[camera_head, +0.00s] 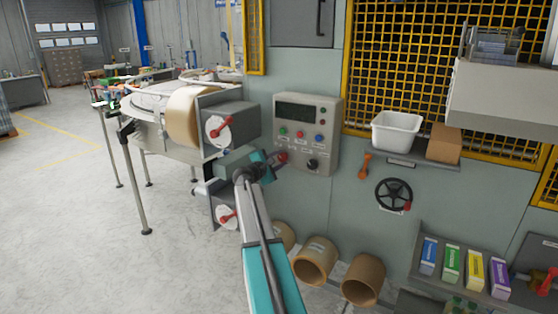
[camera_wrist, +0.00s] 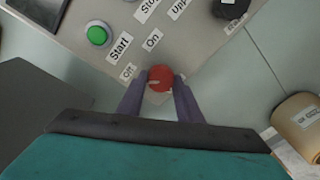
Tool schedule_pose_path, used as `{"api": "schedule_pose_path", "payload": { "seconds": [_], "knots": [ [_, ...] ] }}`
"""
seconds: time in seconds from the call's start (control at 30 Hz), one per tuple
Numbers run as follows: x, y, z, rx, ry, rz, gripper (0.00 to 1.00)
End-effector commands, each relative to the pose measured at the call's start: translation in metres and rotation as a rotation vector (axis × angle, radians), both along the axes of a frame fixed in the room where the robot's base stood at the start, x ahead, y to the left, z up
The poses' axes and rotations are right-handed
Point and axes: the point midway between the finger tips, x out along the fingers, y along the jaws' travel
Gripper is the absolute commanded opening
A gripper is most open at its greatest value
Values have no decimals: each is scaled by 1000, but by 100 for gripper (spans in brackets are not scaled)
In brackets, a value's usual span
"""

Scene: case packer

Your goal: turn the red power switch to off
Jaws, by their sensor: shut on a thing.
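The red power switch (camera_wrist: 160,77) is a round red knob at the lower left of the grey control panel. In the head view the switch (camera_head: 282,157) shows small, just beyond my fingertips. My gripper (camera_wrist: 160,85) has its two dark fingers on either side of the knob and is shut on it. In the head view my gripper (camera_head: 272,160) reaches the panel from the lower left. Labels "On" (camera_wrist: 152,40) and "Off" (camera_wrist: 128,72) sit near the knob. A pale mark shows on the knob; which label it points to I cannot tell.
The control panel (camera_head: 333,140) also carries a screen, several coloured buttons and a black knob (camera_head: 312,164). A green button (camera_wrist: 97,35) is close by. Cardboard rolls (camera_head: 315,262) lie below.

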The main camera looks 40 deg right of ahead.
Motion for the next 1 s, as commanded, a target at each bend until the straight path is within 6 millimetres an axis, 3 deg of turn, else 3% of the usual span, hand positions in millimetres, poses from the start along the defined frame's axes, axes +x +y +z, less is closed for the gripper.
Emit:
{"api": "schedule_pose_path", "payload": {
  "seconds": [0.3,0.33,0.43,0.77,1.0],
  "knots": [
    [0,2,-4,5,3,-1,10],
    [0,2,-4,5,3,-1,37],
    [0,1,-3,4,3,0,51],
    [0,1,-1,1,1,0,51],
    [-4,13,-1,1,1,0,51]
  ]
}}
